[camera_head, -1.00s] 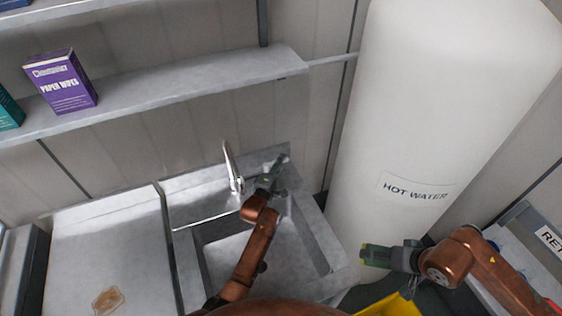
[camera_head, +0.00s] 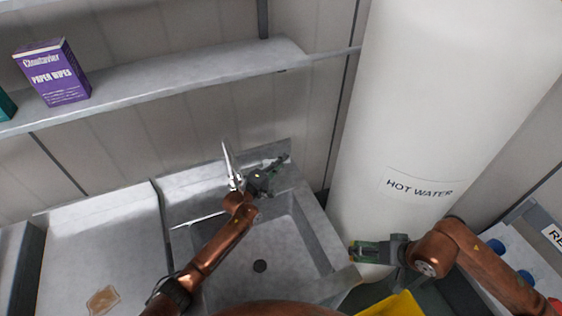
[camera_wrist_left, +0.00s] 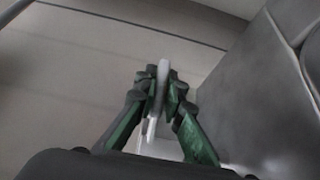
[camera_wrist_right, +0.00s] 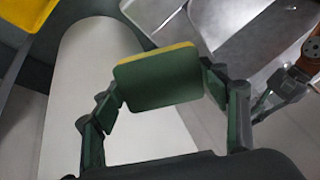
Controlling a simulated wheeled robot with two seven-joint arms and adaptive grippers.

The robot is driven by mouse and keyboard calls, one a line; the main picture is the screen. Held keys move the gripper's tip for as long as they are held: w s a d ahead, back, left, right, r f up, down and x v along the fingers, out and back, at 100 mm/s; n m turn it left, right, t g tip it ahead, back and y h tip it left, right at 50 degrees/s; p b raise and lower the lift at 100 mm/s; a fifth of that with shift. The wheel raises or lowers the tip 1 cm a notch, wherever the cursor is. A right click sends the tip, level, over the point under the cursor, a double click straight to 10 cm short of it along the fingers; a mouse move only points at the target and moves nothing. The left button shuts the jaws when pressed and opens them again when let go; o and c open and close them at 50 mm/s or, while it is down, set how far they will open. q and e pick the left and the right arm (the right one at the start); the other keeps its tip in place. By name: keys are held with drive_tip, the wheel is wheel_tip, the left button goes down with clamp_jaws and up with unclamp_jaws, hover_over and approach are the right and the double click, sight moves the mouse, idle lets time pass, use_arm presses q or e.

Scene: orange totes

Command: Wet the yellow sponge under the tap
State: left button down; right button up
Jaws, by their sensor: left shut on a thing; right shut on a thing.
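The sponge (camera_wrist_right: 158,78) has a dark green face and a yellow edge. My right gripper (camera_head: 362,252) is shut on it, with one finger at each end in the right wrist view. It is held to the right of the sink, in front of the white tank. The chrome tap (camera_head: 231,170) stands at the sink's back edge. My left gripper (camera_head: 273,170) is just right of the tap, shut on a slim pale metal piece (camera_wrist_left: 160,88), which looks like a tap part. No running water can be made out.
The grey sink basin (camera_head: 313,232) has a dark drain (camera_head: 260,266) in its floor. A tall white tank (camera_head: 425,110) marked HOT WATER stands right of it. A shelf (camera_head: 180,82) holding a purple paper wipes box (camera_head: 52,72) runs above. A yellow object (camera_head: 392,306) is at bottom.

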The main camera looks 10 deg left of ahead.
use_arm(q)
drive_tip(key=shift+r, duration=0.1)
idle(0.3)
drive_tip(key=c, duration=2)
unclamp_jaws()
drive_tip(key=v, duration=1.2)
